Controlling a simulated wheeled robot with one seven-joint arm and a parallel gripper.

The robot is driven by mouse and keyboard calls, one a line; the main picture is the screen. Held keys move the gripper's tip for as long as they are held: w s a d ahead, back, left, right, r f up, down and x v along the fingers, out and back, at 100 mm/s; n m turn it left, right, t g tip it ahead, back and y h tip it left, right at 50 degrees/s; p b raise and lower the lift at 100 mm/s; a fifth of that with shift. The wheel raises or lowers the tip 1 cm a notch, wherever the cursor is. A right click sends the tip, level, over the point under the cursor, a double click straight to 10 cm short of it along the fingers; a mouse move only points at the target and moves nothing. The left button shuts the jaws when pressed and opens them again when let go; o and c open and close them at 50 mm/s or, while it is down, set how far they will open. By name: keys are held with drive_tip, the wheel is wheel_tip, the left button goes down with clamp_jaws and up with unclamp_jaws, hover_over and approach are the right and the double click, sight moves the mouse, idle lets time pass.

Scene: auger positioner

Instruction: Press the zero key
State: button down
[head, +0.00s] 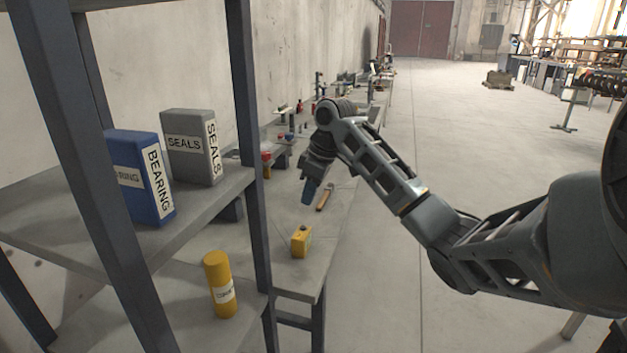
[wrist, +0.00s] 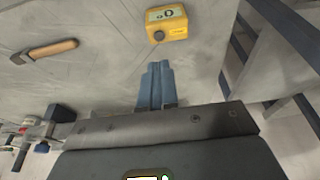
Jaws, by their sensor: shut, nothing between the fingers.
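A small yellow box (head: 301,241) stands on the grey bench, near its close end. A dark round knob or key sits on its top. In the wrist view the yellow box (wrist: 178,28) is at the top centre, with a pale display reading what looks like zeros and a dark round key (wrist: 158,35) at its near edge. I cannot read a label on the key. My gripper (head: 307,197) is above the bench, beyond the box and apart from it. In the wrist view its blue fingers (wrist: 157,68) are together and empty, pointing toward the box.
A wooden-handled hammer (head: 325,197) lies on the bench close to my gripper. A shelf rack at the left holds a blue BEARING box (head: 140,178), a grey SEALS box (head: 190,147) and a yellow cylinder (head: 219,285). Red and blue parts stand farther back. Open floor lies right.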

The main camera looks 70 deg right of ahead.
sight(302, 227)
drive_tip(key=x, duration=0.4)
drive_tip(key=s+p+x, duration=0.1)
drive_tip(key=x, duration=0.1)
drive_tip(key=shift+f, duration=0.65)
